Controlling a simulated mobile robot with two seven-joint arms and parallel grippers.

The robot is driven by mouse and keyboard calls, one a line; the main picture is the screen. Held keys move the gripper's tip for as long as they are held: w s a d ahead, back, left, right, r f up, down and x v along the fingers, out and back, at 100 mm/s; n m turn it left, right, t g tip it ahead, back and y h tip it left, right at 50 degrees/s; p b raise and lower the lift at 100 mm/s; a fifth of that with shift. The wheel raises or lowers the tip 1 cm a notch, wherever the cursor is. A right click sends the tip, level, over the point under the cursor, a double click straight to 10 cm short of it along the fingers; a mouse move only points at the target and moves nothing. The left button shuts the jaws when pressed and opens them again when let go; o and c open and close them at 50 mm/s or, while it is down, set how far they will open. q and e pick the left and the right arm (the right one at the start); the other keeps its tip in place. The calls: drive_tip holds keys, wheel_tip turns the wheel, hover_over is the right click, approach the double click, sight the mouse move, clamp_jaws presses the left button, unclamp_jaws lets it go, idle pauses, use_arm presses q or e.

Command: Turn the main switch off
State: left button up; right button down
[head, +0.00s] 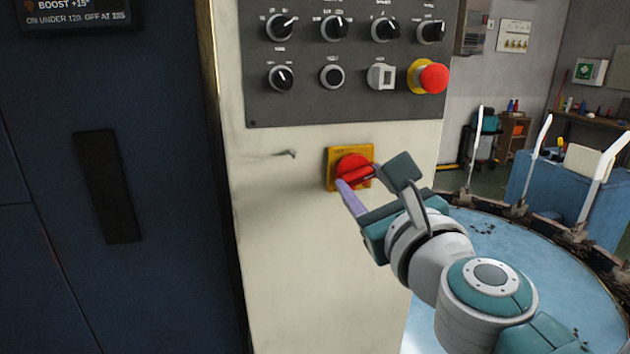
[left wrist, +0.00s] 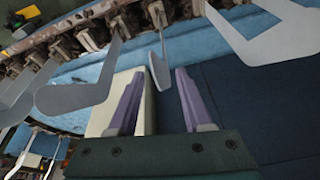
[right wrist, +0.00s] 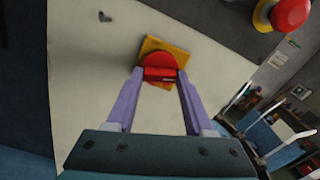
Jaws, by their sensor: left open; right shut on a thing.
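The main switch (head: 353,167) is a red rotary handle on a yellow square plate, low on the cream cabinet front. In the right wrist view the red handle (right wrist: 160,73) lies between my right fingertips, and the yellow plate (right wrist: 150,46) looks tilted there. My right gripper (head: 358,179) is shut on the handle. In the head view its fingers and wrist cover part of the handle's right side. My left gripper (left wrist: 157,82) is open and empty in the left wrist view. It is not seen in the head view.
A grey control panel (head: 350,108) with several black knobs and a red mushroom button (head: 432,78) sits above the switch. A dark blue door (head: 60,220) is at left. A round blue table (head: 500,250) with upright white sock boards (head: 535,155) stands at right.

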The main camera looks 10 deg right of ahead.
drive_tip(key=n, duration=0.3)
drive_tip(key=shift+n, duration=0.4)
drive_tip(key=n, duration=0.3)
drive_tip(key=shift+n, duration=0.3)
drive_tip(key=n+p, duration=0.1)
drive_tip(key=n, duration=0.3)
drive_tip(key=shift+n, duration=1.3)
drive_tip(key=shift+c, duration=1.4)
unclamp_jaws()
drive_tip(key=shift+s, duration=0.1)
